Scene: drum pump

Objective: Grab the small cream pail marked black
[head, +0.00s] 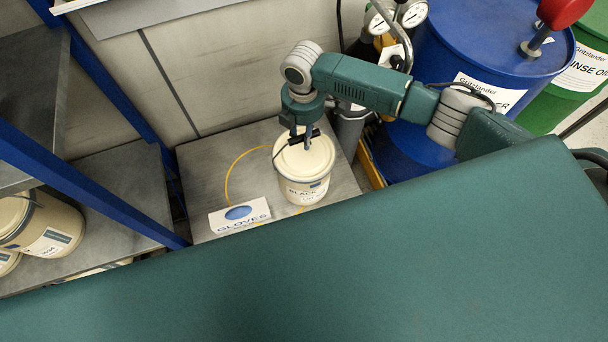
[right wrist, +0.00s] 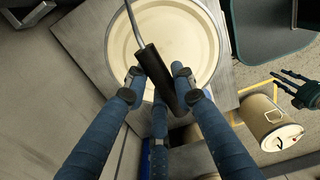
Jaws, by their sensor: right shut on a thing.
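The cream pail marked BLACK (head: 303,185) stands upright on a grey table, its label facing the front and its lid on. My right gripper (head: 304,138) is above the lid, shut on the black grip of the pail's wire handle. In the right wrist view the fingers close around that black handle grip (right wrist: 158,78), with the pail's round lid (right wrist: 185,35) beyond. My left gripper (right wrist: 288,84) shows small at the right edge of the right wrist view, its fingers apart and empty.
A white GLOVES box (head: 240,216) lies at the table's front left. A blue drum (head: 440,70) and a green drum (head: 580,85) stand to the right, near pressure gauges (head: 397,16). Other cream pails (head: 40,225) sit on the blue-framed shelf at left.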

